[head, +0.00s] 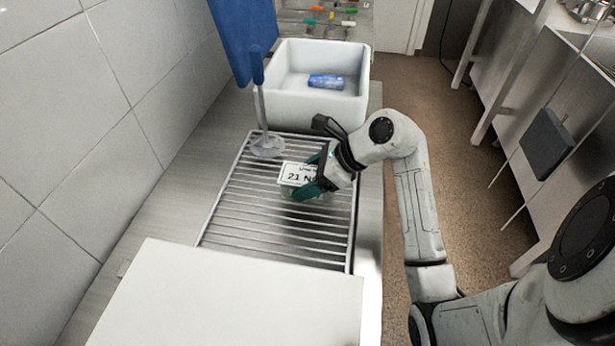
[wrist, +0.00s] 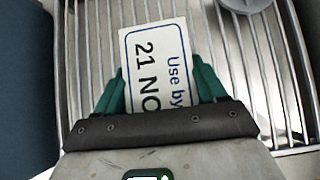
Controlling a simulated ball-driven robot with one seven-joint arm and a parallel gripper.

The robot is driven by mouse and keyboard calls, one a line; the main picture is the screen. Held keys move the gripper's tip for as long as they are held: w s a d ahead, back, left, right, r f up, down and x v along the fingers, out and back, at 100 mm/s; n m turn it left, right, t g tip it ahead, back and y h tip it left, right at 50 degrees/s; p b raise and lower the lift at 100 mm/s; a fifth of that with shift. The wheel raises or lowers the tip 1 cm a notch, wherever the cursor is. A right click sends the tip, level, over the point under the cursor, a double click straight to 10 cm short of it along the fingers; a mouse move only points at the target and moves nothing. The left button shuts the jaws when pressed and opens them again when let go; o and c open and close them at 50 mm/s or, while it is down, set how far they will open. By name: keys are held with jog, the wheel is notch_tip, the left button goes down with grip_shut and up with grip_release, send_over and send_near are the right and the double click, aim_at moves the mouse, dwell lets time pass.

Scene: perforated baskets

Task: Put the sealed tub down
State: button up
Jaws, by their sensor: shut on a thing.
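The sealed tub (head: 297,174) carries a white label with "Use by" and "21 NO" in dark print; the rest of the print is hidden. My gripper (head: 313,178) is shut on the tub, with a green finger on each side. The tub is over the wire rack (head: 225,214); I cannot tell whether it touches the bars. In the wrist view the tub's label (wrist: 157,62) shows between the green fingers, with the rack bars around it. The tub's body is mostly hidden by the label and my gripper.
A grey round-based utensil (head: 267,147) stands at the rack's far left corner, near a hanging blue cloth (head: 243,35). Behind is a white sink (head: 310,105) holding a blue item (head: 326,81). A white board (head: 235,300) lies in front. The rack's left and near parts are clear.

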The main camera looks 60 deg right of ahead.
jog(key=shift+f+b, duration=0.2)
jog(key=shift+b, duration=0.15)
jog(key=o, duration=1.3)
jog(key=shift+r, duration=0.1)
jog(key=shift+r, duration=0.1)
jog(key=shift+r+p, duration=0.2)
jog(key=shift+p, duration=0.3)
jog(key=b+v, duration=0.2)
jog(key=v, duration=0.9)
jog(key=shift+s+d+r, duration=0.15)
jog(key=shift+s+r, duration=0.05)
jog(key=shift+s, duration=0.15)
